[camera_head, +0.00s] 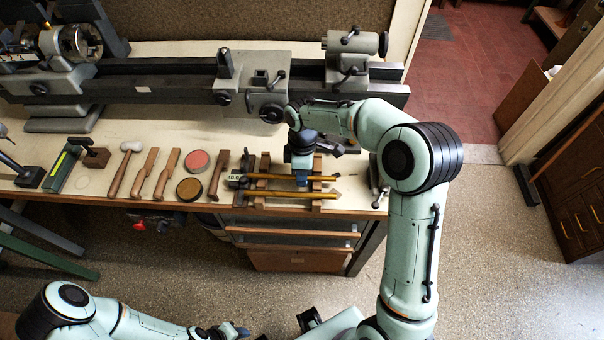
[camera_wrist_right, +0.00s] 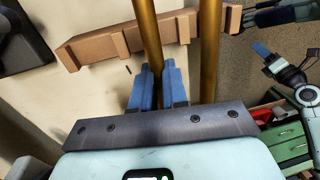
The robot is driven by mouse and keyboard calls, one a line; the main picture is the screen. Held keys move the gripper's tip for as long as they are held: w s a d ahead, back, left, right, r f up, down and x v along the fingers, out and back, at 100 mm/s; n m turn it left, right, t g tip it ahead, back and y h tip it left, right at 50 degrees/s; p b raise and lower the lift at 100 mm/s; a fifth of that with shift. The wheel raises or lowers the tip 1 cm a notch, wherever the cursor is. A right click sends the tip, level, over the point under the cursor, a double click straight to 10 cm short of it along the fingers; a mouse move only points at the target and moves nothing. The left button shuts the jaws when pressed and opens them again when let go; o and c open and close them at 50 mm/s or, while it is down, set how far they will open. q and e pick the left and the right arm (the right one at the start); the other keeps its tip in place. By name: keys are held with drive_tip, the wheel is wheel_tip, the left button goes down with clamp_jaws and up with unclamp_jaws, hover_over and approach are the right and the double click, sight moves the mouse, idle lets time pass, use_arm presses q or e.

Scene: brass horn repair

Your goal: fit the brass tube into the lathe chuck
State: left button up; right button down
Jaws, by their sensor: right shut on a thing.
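Two brass tubes lie side by side across notched wooden supports near the bench's front edge. My right gripper (camera_head: 302,180) comes down from above on the far brass tube (camera_head: 268,176). In the right wrist view its blue fingers (camera_wrist_right: 158,88) are shut on this tube (camera_wrist_right: 147,40), one on each side. The tube is still at the supports; whether it has lifted cannot be told. The near tube (camera_head: 290,194) lies free beside it. The lathe chuck (camera_head: 80,42) is at the far left, facing right. My left gripper (camera_head: 230,330) is low at the bottom edge, away from the bench.
The lathe bed (camera_head: 160,68) runs along the back, with a carriage (camera_head: 268,98) and tailstock (camera_head: 352,58) on it. A mallet (camera_head: 124,168), wooden-handled tools and round tins (camera_head: 190,188) lie left of the supports. A wooden support (camera_wrist_right: 105,45) shows close in the wrist view.

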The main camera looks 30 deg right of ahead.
drive_tip(key=shift+r+p, duration=1.45)
drive_tip(key=shift+r, duration=1.3)
use_arm(q)
drive_tip(key=w+r, duration=0.1)
drive_tip(key=r, duration=0.1)
drive_tip(key=w+r, duration=0.1)
drive_tip(key=w, duration=0.1)
drive_tip(key=shift+r, duration=0.35)
drive_tip(key=shift+s, duration=0.1)
